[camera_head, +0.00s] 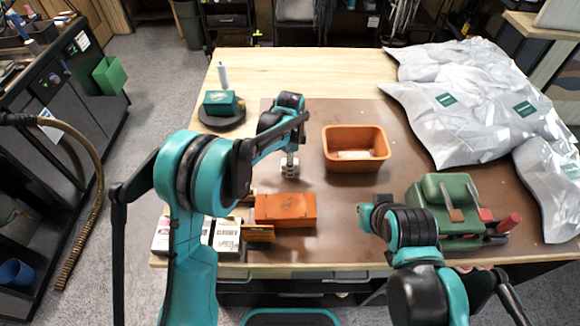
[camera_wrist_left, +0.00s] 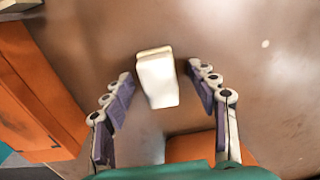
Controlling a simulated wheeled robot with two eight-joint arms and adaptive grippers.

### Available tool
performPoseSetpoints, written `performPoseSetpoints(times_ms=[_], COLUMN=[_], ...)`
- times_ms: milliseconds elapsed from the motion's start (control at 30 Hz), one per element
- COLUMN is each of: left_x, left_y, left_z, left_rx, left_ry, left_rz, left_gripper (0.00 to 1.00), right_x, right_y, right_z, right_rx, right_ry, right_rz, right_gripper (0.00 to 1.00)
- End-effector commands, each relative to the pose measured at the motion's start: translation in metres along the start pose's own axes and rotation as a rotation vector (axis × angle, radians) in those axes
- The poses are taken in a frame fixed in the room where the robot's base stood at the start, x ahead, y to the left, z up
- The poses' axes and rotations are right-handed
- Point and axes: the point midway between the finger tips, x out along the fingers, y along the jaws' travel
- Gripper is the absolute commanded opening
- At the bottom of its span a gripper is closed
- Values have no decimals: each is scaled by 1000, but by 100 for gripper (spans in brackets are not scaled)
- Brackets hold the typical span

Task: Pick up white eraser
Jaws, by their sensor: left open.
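The white eraser (camera_wrist_left: 157,80) is a pale block on the brown work mat in the left wrist view. It lies between and just ahead of the spread fingers of my left gripper (camera_wrist_left: 165,90), apart from both. In the head view my left gripper (camera_head: 290,168) points down over the mat, left of the orange bin; I cannot make out the eraser there apart from the pale gripper parts. My right gripper (camera_head: 375,207) is at the front right of the mat, beside the green case; its fingers are too unclear to read.
An orange bin (camera_head: 343,166) holds a pale item. An orange box (camera_head: 285,208) lies in front of my left gripper. A green case (camera_head: 445,198) and silvery bags (camera_head: 480,110) fill the right side. A round dark stand (camera_head: 222,121) bears a green block.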

Motion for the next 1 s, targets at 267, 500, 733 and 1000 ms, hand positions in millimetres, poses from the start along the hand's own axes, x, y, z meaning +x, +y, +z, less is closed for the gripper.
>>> performPoseSetpoints(times_ms=[267,500,733,1000], left_x=[-1,-1,-8,-48], left_y=[0,0,0,1], left_z=[0,0,0,-1], left_rx=[0,-1,-1,0], left_ry=[0,0,0,0], left_rz=[0,0,0,0], left_gripper=[14,0,0,0], right_x=[-1,-1,-3,-14], right_y=[0,0,0,0], right_z=[-1,0,-2,-10], right_rx=[0,0,0,0], right_ry=[0,0,0,0], right_rz=[0,0,0,0], right_gripper=[0,0,0,0])
